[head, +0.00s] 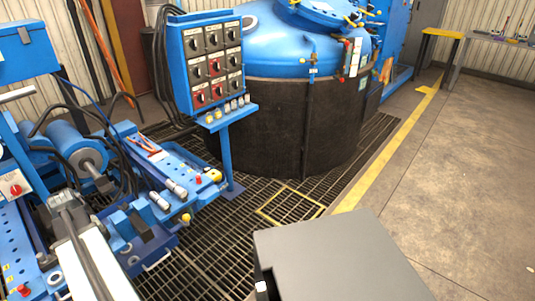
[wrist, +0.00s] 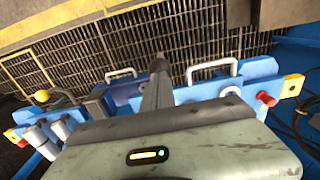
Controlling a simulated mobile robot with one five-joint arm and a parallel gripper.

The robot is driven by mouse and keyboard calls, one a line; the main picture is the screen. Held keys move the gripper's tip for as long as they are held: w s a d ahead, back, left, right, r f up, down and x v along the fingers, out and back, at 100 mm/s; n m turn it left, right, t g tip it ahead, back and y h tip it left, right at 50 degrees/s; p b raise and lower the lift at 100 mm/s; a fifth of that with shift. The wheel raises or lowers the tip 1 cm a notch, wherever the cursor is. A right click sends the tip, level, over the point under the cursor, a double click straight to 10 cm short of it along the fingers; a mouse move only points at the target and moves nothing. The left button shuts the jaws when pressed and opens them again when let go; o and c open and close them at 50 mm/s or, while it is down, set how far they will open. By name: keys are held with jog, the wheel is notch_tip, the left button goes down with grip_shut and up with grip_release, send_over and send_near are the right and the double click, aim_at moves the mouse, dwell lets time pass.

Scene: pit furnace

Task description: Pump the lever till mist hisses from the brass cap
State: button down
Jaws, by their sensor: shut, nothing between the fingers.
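In the wrist view my gripper (wrist: 158,62) is shut and empty, its dark fingers pointing away over a blue bar (wrist: 203,92) of the machine. I cannot tell whether the fingers touch it. The blue machine (head: 185,172) fills the left of the head view. A round yellow knob (head: 186,218) sits at its near end, and a yellow knob (wrist: 41,96) shows at the left in the wrist view. I cannot make out which part is the lever or which is the brass cap. No mist shows in either view.
A blue control panel (head: 207,62) on a post stands behind the machine. A large dark furnace drum (head: 270,130) with a blue lid stands beyond. Floor grating (head: 225,262) lies around; open concrete (head: 450,170) is at right.

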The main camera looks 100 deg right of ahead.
notch_tip(320, 180, down, 12)
jog(key=s+a+r+b, duration=0.1)
jog(key=s+a+b, duration=0.1)
jog(key=b, duration=0.9)
jog(key=shift+w+d+r+p, duration=0.35)
jog(key=shift+r+p, duration=1.65)
jog(key=shift+p, duration=0.05)
jog(key=shift+w+d+r+p, duration=0.35)
jog(key=shift+d+r+p, duration=0.05)
jog(key=shift+r+p, duration=1.65)
jog(key=shift+w+d+r+p, duration=0.35)
jog(key=shift+r+p, duration=1.65)
jog(key=shift+f+b, duration=0.3)
jog(key=shift+f, duration=0.05)
notch_tip(320, 180, up, 5)
jog(key=p, duration=0.5)
jog(key=shift+a, duration=0.1)
